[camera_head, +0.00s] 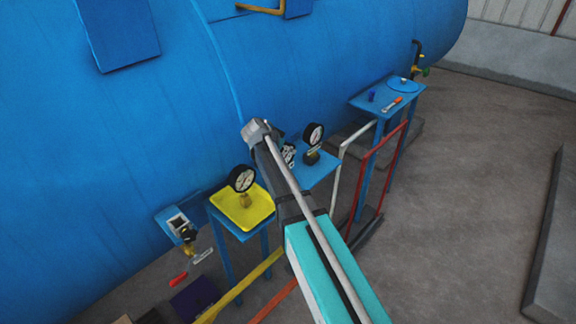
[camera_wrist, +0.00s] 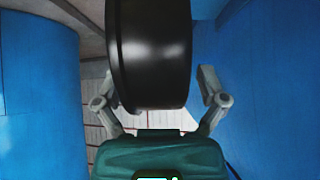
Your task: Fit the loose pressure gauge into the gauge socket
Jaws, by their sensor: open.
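In the head view a round black gauge with a white dial (camera_head: 242,179) and brass stem stands on a yellow tray (camera_head: 235,216). A second white-dialled gauge (camera_head: 313,134) stands on a dark fitting on a blue shelf (camera_head: 322,168) to the right. A small dark and pale part (camera_head: 288,154) shows beside my arm, too hidden to name. My gripper (camera_wrist: 158,82) is open in the wrist view, with a finger on each side of a large black round body (camera_wrist: 150,50), apparently a gauge casing. I cannot tell which gauge this is or whether the fingers touch it. No empty socket is clearly visible.
A large blue tank (camera_head: 130,130) fills the back left. A blue side table (camera_head: 364,104) holds small parts at the right. Red rails (camera_head: 368,165) and a yellow rail (camera_head: 240,286) stand near my arm. A valve (camera_head: 186,235) sits at the lower left. The right floor is open.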

